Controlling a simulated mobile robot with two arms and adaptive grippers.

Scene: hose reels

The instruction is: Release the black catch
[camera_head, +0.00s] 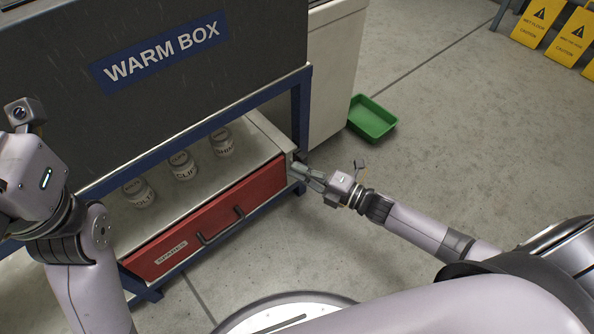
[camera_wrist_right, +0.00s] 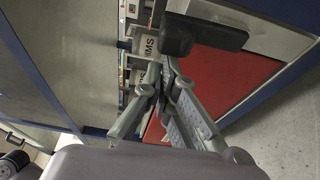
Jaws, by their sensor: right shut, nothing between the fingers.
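A black catch (camera_wrist_right: 200,35) shows in the right wrist view, a dark block with a bar to its right, in front of the red drawer. In the head view I cannot make it out; my right gripper covers that end of the drawer. My right gripper (camera_head: 307,172) is at the right end of the red drawer front (camera_head: 205,225). In the right wrist view its fingers (camera_wrist_right: 168,72) are shut and empty, just below the catch in the picture. I cannot tell whether they touch it. My left arm is at the left, its fingers out of sight.
The drawer has a dark handle (camera_head: 221,228). Several labelled jars (camera_head: 183,166) stand on the shelf above it, under the warm box (camera_head: 160,85). Blue frame posts (camera_head: 301,110) flank it. A green tray (camera_head: 372,119) lies on the floor.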

